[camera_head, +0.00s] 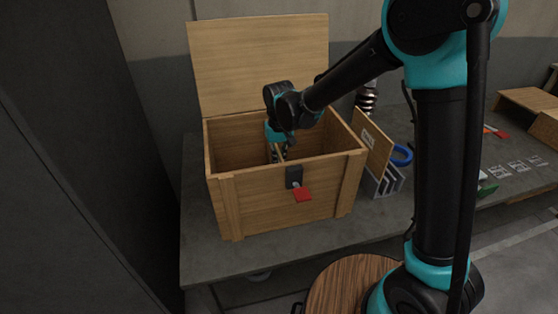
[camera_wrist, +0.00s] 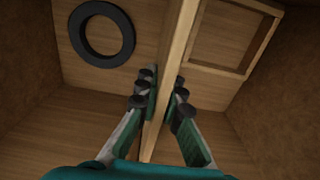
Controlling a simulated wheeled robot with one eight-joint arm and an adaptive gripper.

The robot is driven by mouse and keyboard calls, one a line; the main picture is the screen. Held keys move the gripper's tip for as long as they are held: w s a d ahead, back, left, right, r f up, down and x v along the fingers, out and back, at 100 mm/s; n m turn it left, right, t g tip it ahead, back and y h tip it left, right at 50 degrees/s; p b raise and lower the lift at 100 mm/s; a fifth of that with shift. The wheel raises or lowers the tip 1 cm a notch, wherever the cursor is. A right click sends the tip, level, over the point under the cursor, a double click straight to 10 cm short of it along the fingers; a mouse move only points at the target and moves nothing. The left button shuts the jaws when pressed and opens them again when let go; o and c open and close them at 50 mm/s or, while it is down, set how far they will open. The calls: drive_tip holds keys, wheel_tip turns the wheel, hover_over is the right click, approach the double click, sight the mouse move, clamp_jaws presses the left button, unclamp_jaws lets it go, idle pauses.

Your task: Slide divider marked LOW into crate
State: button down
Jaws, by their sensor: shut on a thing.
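The wooden crate (camera_head: 262,205) stands on the grey bench with its lid (camera_head: 258,62) raised at the back. My gripper (camera_head: 277,152) reaches down inside it. In the wrist view my gripper (camera_wrist: 162,98) is shut on a thin wooden divider (camera_wrist: 176,48), seen almost edge-on and running between the fingers. No marking on the held divider shows, so I cannot tell whether it reads LOW. Its lower edge and any slot are hidden. A black ring (camera_wrist: 75,34) lies left of the divider, and a square wooden frame (camera_wrist: 218,71) lies right of it.
A wooden panel with a pale label (camera_head: 371,142) leans in a grey rack (camera_head: 386,183) right of the crate, near a blue ring (camera_head: 402,154). A red tag (camera_head: 302,194) hangs at the crate's front latch. A round wooden stool top (camera_head: 340,285) is in front.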

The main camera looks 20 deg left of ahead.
drive_tip(key=shift+f, duration=0.95)
drive_tip(key=c, duration=1.6)
unclamp_jaws()
wheel_tip(320, 180, up, 12)
drive_tip(key=shift+r, duration=0.1)
